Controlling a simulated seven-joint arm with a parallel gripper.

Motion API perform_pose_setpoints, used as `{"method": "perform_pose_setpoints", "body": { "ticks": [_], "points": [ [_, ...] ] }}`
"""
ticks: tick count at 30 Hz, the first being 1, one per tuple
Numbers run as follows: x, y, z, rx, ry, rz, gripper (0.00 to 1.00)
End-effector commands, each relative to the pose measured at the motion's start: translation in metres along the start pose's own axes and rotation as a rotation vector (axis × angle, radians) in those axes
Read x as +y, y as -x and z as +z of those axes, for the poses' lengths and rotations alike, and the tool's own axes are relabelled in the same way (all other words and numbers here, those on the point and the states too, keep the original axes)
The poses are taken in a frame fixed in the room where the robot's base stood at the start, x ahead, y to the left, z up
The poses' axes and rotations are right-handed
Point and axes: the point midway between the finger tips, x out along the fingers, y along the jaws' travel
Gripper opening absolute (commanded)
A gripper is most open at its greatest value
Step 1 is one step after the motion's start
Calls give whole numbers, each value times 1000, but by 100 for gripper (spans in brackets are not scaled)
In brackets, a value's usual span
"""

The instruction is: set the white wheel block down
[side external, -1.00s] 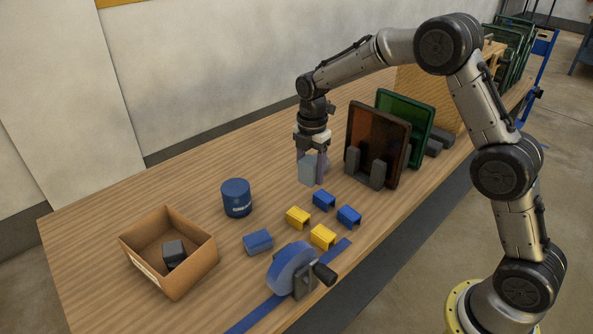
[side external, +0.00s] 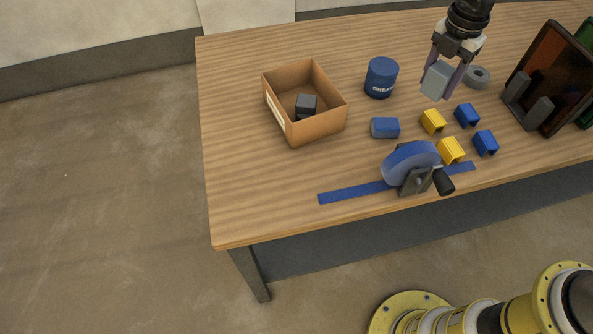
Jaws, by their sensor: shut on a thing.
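The white wheel block (side external: 436,79) is a pale grey-white block at the upper right of the side view. My gripper (side external: 441,84) comes down from above with its two fingers on either side of the block, shut on it. The block looks roughly upright, right of the blue can and behind the yellow pieces. I cannot tell whether its underside touches the wooden table (side external: 250,190) or hangs slightly above it. The fingers hide part of its sides.
A grey ring (side external: 477,77) lies just right of the block. A blue can (side external: 381,78) stands left. Yellow pieces (side external: 433,122) and blue pieces (side external: 467,115) lie in front. A cardboard box (side external: 318,128), tape dispenser (side external: 410,163) and dark panel (side external: 550,75) stand around.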

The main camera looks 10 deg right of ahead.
Motion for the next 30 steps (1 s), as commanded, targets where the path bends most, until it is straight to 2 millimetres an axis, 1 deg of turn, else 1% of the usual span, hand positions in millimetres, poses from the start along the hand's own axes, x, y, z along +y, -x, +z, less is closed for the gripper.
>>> {"method": "perform_pose_setpoints", "body": {
  "ticks": [1, 2, 3, 5, 6, 7, 8, 9, 11, 12, 15, 16, 18, 21, 24, 26, 29, 30],
  "points": [
    [12, 1, -27, 0, 71, 3, 0],
    [17, 1, -41, -1, 108, 4, 0],
    [23, 1, -60, 0, 156, 3, 0],
    [31, 1, -89, 0, 227, 4, 0],
    [34, 1, -108, 0, 273, 4, 0],
    [37, 1, -123, 0, 307, 5, 0],
    [39, 1, -137, 0, 341, 6, 0],
    [41, 0, -157, 0, 384, 5, 0],
    [42, -1, -186, 0, 446, 6, 0],
    [41, -1, -205, 0, 484, 7, 0],
    [37, -3, -245, 0, 566, 6, 0],
    [36, -4, -256, 0, 587, 6, 0],
    [32, -6, -277, 1, 628, 6, 0],
    [25, -8, -297, 1, 670, 2, 0],
    [22, -9, -308, 1, 692, 0, 0],
    [24, -11, -312, 1, 698, -1, 0],
    [35, -17, -317, 1, 700, -1, 0],
    [41, -20, -320, 1, 699, 0, 0]
  ]
}}
